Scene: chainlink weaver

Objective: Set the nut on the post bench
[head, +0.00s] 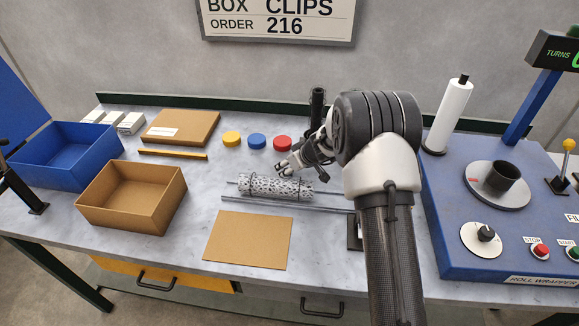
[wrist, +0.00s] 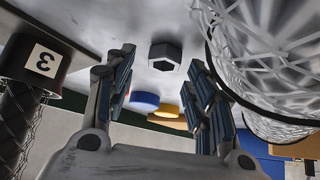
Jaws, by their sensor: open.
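A dark hexagonal nut (wrist: 164,55) shows in the wrist view on the pale bench top, ahead of and between my fingers. I cannot make it out in the head view. My gripper (wrist: 162,78) is open with nothing between its fingers. In the head view my gripper (head: 286,166) is low over the marble-topped bench (head: 190,225), just behind the wire mesh roll (head: 272,186). The mesh roll (wrist: 265,45) fills the right of the wrist view, close to the right finger. A dark upright post (head: 317,105) stands behind my gripper, partly hidden by my arm.
Yellow (head: 231,139), blue (head: 257,140) and red (head: 282,143) discs lie behind my gripper. A cardboard box (head: 130,205) and blue bin (head: 65,165) stand left. A flat cardboard sheet (head: 247,240) lies in front. The roll wrapper (head: 455,205) stands right. A dark cylinder marked 3 (wrist: 40,62) is close left in the wrist view.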

